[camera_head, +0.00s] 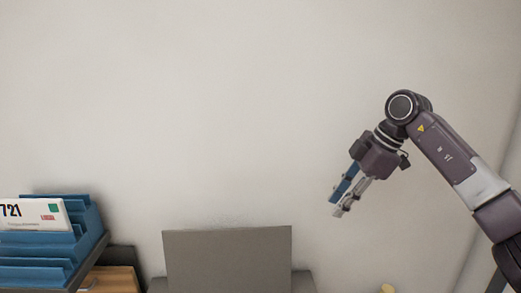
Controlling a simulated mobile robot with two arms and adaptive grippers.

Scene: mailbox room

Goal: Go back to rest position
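My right gripper (340,204) hangs in the air in front of the wall, at the right of the head view, with its fingers pointing down and to the left. One finger looks blue and the other light grey. The two fingers lie close together from this angle, so how far they are apart is hard to judge. I see no object clearly held between them. My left gripper is not in the view.
A blue rack (88,222) with a white envelope (32,215) stands at the lower left. A grey panel (228,259) stands at the bottom middle. A small yellowish thing (387,289) shows at the bottom edge. The wall (200,110) behind is bare.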

